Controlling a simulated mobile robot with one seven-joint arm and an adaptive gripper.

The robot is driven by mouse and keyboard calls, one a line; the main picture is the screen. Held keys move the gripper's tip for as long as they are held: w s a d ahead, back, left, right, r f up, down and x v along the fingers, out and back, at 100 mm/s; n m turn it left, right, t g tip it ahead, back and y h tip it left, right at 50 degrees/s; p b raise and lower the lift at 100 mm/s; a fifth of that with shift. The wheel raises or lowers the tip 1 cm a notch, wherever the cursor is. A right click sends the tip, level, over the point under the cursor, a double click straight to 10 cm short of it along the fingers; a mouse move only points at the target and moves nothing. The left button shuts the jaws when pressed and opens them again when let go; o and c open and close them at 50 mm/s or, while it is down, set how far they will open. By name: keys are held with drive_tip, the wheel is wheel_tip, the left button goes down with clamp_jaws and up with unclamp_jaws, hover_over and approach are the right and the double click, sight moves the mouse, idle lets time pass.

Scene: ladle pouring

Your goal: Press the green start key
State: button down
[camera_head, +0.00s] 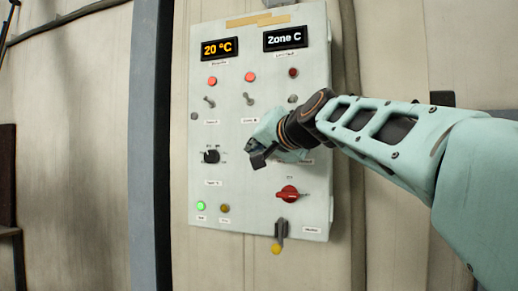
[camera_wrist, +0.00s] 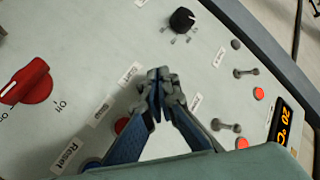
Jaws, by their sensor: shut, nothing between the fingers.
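My gripper (camera_head: 260,158) is in front of the middle of a pale control panel (camera_head: 250,215), with its fingers together and empty. In the wrist view, its fingertips (camera_wrist: 158,88) overlap a spot beside a small label that seems to read "Start" (camera_wrist: 130,73). No green key shows there; the fingertips may hide it. A red button (camera_wrist: 121,125) and a blue button (camera_wrist: 92,162) lie in line below left, partly covered by a finger. In the head view, a round green light or button (camera_head: 201,205) glows at the panel's lower left. Contact cannot be told.
A black knob (camera_head: 211,156) is left of the gripper and a red rotary switch (camera_head: 289,194) below right. Toggle levers (camera_head: 209,101) and red lamps (camera_head: 212,81) sit above, under two displays (camera_head: 220,48). A lever (camera_head: 281,230) hangs at the bottom edge.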

drive_tip(key=s, duration=0.1)
drive_tip(key=s+a, duration=0.1)
drive_tip(key=s, duration=0.2)
drive_tip(key=shift+s+a, duration=0.35)
idle(0.7)
drive_tip(key=s+d+f+g+h+p, duration=0.2)
drive_tip(key=s+d+f, duration=0.3)
drive_tip(key=s+f, duration=0.4)
drive_tip(key=s+d+f+n+g+h+p, duration=0.1)
drive_tip(key=s+d+f+g+p, duration=0.3)
drive_tip(key=s+f, duration=0.6)
drive_tip(key=s+d+f+n+g+h+p, duration=0.1)
drive_tip(key=s+d+f+g+h+p, duration=0.2)
drive_tip(key=s+d+f, duration=0.5)
wheel_tip(320, 180, down, 4)
drive_tip(key=shift+s+f+h+p, duration=0.1)
drive_tip(key=shift+s+h+p, duration=0.55)
drive_tip(key=shift+p, duration=0.55)
drive_tip(key=shift+s, duration=0.1)
drive_tip(key=shift+d, duration=0.1)
